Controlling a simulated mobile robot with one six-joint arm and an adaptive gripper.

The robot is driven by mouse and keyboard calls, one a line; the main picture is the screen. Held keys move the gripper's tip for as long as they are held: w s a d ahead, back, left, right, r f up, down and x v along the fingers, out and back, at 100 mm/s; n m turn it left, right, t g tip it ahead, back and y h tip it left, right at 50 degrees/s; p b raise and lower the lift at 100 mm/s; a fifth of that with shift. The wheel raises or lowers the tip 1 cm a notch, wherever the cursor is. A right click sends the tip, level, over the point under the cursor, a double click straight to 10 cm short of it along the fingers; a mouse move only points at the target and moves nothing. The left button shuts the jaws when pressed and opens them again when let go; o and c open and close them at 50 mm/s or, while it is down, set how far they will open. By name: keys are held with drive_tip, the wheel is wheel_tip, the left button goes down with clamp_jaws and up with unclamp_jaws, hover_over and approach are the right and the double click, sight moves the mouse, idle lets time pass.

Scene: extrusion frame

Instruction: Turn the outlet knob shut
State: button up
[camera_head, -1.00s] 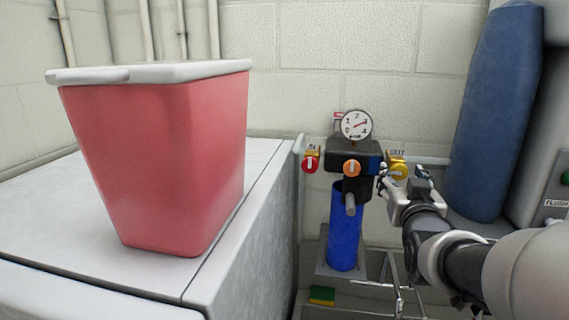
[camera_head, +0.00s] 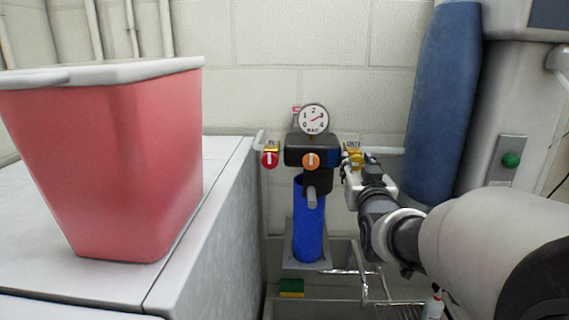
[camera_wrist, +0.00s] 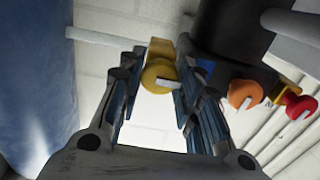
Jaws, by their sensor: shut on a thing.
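The outlet knob (camera_head: 355,159) is yellow with a pale pointer bar and sits on the pipe at the right of the filter head. In the wrist view the yellow knob (camera_wrist: 158,73) is between the fingertips, its pale bar lying roughly level. My gripper (camera_head: 357,166) has its fingers around the knob, one at each side, and is shut on it. The fingers also show in the wrist view (camera_wrist: 163,82). In the head view the fingers partly hide the knob. The outlet label above it is too small to read surely.
The black filter head (camera_head: 300,150) carries an orange knob (camera_head: 311,160), a pressure gauge (camera_head: 314,119) and a blue bowl (camera_head: 308,225). A red knob (camera_head: 269,159) is at its left. A red bin (camera_head: 120,165) stands at left. A blue cylinder (camera_head: 440,105) rises close at right.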

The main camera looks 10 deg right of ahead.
drive_tip(key=shift+c, duration=1)
drive_tip(key=shift+b, duration=0.35)
drive_tip(key=m+b, duration=0.1)
drive_tip(key=b, duration=0.1)
drive_tip(key=m+b, duration=0.2)
drive_tip(key=shift+f+m, duration=0.2)
drive_tip(key=shift+m, duration=0.1)
drive_tip(key=m+b, duration=0.4)
drive_tip(key=shift+a+b, duration=0.1)
drive_tip(key=shift+b, duration=0.3)
drive_tip(key=m+b, duration=0.2)
drive_tip(key=m, duration=0.3)
drive_tip(key=shift+r, duration=0.2)
drive_tip(key=m+b, duration=0.1)
drive_tip(key=m, duration=0.4)
drive_tip(key=shift+r, duration=0.1)
drive_tip(key=shift+m, duration=0.3)
